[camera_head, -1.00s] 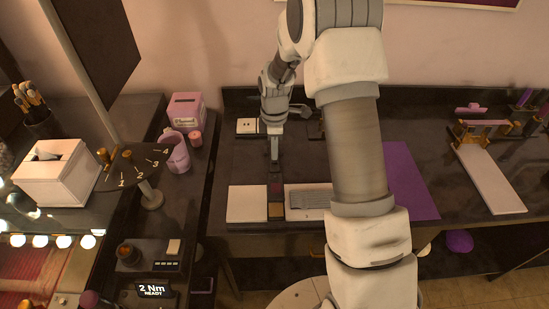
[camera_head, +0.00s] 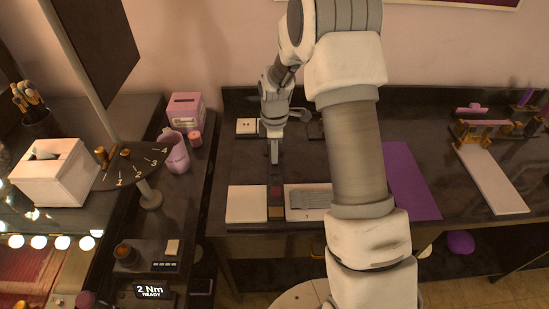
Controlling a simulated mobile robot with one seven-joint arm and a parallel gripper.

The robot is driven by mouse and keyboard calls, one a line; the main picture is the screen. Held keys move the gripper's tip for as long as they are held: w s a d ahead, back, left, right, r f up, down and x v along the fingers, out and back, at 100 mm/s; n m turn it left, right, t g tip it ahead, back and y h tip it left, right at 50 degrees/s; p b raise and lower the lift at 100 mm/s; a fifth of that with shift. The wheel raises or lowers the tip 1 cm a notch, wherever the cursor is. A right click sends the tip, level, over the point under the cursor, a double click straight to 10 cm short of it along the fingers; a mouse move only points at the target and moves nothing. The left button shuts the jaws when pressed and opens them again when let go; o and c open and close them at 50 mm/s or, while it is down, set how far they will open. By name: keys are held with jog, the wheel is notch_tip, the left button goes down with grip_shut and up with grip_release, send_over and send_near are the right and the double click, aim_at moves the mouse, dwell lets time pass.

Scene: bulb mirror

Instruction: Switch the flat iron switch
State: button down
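My gripper (camera_head: 274,158) points down over the dark desk, behind a narrow block (camera_head: 276,203) with a dark red upper part and a tan lower part. The block sits between a plain white panel (camera_head: 247,204) and a white panel with a grey ribbed plate (camera_head: 309,200). The red part may be the flat iron switch, but I cannot tell for sure. The fingertips look just short of the block, with nothing visible in them. They appear as one narrow shape, so their opening is unclear. No flat iron is clearly recognisable.
A white socket plate (camera_head: 247,126) is at the back. A purple mat (camera_head: 408,180) lies right of my arm, which hides part of the desk.

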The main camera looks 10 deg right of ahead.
jog(key=shift+f+b, duration=0.4)
jog(key=shift+f, duration=0.15)
jog(key=shift+r, duration=0.15)
jog(key=shift+r+p, duration=2.2)
jog(key=shift+r, duration=1.2)
